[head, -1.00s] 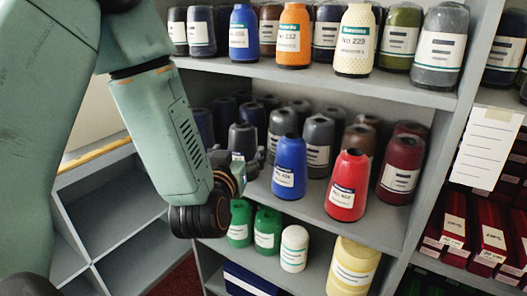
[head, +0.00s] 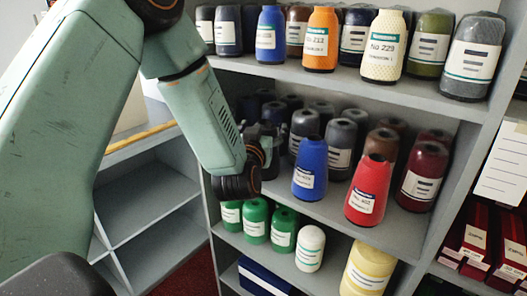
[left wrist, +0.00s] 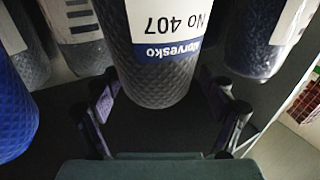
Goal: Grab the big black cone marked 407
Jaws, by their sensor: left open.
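The big black cone marked 407 (left wrist: 155,60) fills the middle of the left wrist view, its label upside down there. My left gripper (left wrist: 163,95) is open, with one finger on each side of the cone and a gap visible on both sides. In the head view my left gripper (head: 266,146) reaches in at the left end of the middle shelf. I cannot make out the 407 label in the head view; the gripper and arm cover that spot. My right gripper is not in view.
A blue cone (head: 310,168) and a red cone (head: 368,190) stand at the front of the middle shelf (head: 400,232). The blue cone also shows close by in the left wrist view (left wrist: 14,112). Other dark cones (head: 340,148) stand behind. Green cones (head: 256,222) stand below.

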